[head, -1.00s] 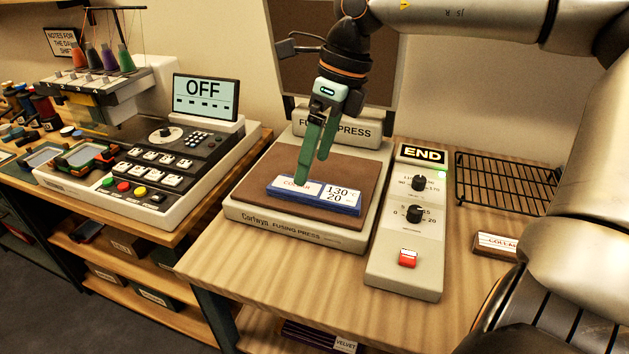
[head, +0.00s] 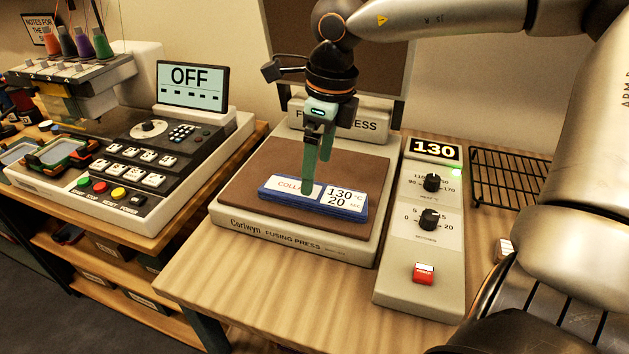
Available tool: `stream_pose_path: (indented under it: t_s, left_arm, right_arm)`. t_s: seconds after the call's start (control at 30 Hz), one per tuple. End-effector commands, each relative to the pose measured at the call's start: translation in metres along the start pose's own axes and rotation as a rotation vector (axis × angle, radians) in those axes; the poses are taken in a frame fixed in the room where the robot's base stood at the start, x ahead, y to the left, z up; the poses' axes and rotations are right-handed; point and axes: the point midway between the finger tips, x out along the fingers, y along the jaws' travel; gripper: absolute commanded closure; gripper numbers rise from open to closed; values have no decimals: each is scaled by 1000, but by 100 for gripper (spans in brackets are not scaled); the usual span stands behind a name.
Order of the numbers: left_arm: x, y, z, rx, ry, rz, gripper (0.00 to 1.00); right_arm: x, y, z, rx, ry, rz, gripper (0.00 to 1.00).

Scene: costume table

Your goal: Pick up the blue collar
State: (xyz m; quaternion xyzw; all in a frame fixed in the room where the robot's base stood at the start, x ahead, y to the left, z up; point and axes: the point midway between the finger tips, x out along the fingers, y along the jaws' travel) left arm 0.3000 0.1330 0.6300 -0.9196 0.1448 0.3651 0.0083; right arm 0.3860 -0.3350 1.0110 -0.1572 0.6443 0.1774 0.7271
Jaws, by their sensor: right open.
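The blue collar (head: 345,211) lies on the brown pad (head: 245,192) of the fusing press. It is a flat blue piece with a white label on top reading "COLLAR", "130°C" and "20". My right gripper (head: 317,172) points down over it with its green fingers apart. The nearer fingertip overlaps the label's left part in the picture; I cannot tell whether it touches. The farther finger ends just behind the collar. Nothing is held between the fingers. My left gripper is not in view.
The press's raised upper plate (head: 345,65) stands behind my right gripper. A control box (head: 421,262) with a "130" display, two knobs and a red switch stands to the right, before a black wire rack (head: 512,172). A machine (head: 150,165) with an "OFF" screen stands left.

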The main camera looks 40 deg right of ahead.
Motion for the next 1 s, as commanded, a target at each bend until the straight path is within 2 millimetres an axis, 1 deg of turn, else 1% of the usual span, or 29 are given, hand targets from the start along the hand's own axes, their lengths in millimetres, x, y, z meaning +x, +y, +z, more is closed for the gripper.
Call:
stream_pose_path:
  t_s: [0.17,0.3,0.4,0.53,0.73,1.0]
  left_arm:
    - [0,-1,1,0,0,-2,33]
    - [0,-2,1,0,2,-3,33]
    - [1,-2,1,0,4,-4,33]
    - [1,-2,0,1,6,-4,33]
    - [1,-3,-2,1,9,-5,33]
    - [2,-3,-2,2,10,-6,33]
  right_arm:
    - [15,-1,-1,0,2,2,0]
    - [37,-5,-2,1,5,3,0]
    - [50,-5,-2,0,3,2,0]
    - [56,-5,-2,0,1,1,0]
    - [56,-5,-1,0,0,1,0]
    - [56,-5,-1,0,-1,1,30]
